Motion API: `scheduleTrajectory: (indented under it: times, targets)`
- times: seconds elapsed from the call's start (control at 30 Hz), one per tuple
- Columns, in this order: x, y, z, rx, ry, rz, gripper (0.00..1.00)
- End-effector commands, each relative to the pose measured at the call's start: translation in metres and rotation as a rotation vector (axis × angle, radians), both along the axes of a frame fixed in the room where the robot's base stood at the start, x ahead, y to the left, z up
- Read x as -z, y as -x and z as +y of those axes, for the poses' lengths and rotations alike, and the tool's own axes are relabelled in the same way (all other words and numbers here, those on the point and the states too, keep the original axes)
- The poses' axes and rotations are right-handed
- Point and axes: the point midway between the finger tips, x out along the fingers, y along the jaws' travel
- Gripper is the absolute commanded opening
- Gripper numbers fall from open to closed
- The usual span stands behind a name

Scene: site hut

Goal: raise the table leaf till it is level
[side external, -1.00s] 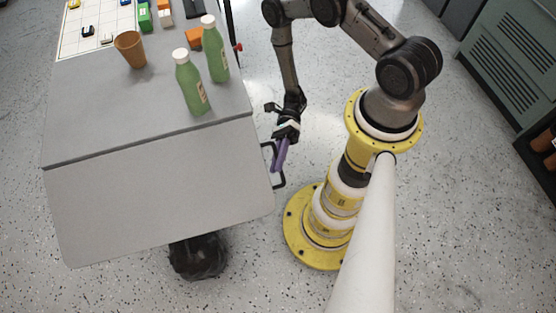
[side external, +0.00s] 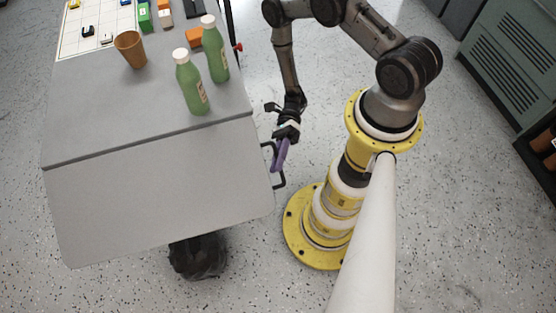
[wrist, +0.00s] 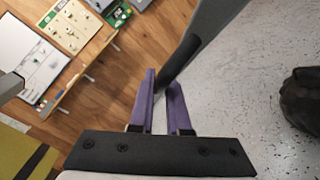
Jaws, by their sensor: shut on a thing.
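The table leaf (side external: 160,190) is a plain light grey panel along the near edge of the grey table (side external: 110,115). A dark seam divides them. The leaf looks slightly tilted down from the tabletop; its exact angle is hard to tell. A black handle (side external: 281,181) is fixed to the leaf's right edge. My gripper (side external: 281,158), with purple fingers, is shut on this handle from the right side. In the wrist view, the dark bar of the handle (wrist: 176,66) runs in between the purple fingertips (wrist: 163,88), and the grey leaf (wrist: 213,22) shows above it.
Two green bottles (side external: 191,84) (side external: 214,50) and a brown cup (side external: 131,50) stand on the tabletop near the seam. Small blocks and a white grid board (side external: 92,30) are farther back. A black bag (side external: 198,257) lies on the floor under the leaf. A green cabinet (side external: 510,60) stands right.

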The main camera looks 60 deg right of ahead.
Motion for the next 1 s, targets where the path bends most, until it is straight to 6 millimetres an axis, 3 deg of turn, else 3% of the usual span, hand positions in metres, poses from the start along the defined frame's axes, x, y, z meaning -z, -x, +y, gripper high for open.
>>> scheduleTrajectory:
  times: [0.47,0.8,1.0]
  targets:
    - [-0.006,0.004,0.001,-0.006,-0.030,0.025,0.00]
    - [-0.051,0.008,0.005,-0.007,-0.255,0.254,0.00]
    - [-0.061,0.008,0.004,-0.007,-0.306,0.303,0.00]
